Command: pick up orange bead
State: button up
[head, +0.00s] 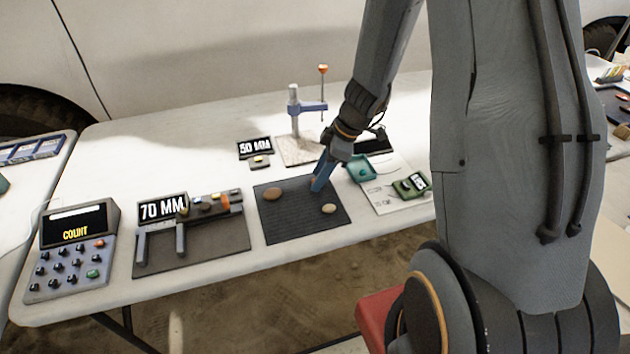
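My gripper (320,184) points down with its blue fingers over the back right part of a dark ribbed mat (287,230). A small orange-brown patch (313,181) shows at the left edge of the fingers. It may be the orange bead, but it is mostly hidden and too small to be sure. I cannot tell whether the fingers are open or shut, or whether they touch it.
A stand with an orange-topped lever (323,69) rises behind the mat. A 70 MM gauge (160,209) and a count keypad (73,250) stand left. A teal tray (361,169) and a green device (408,187) lie right. Bare white table (130,160) shows at the back left.

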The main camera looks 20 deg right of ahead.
jog(key=shift+a+f, duration=0.1)
grip_shut()
dwell(0.3)
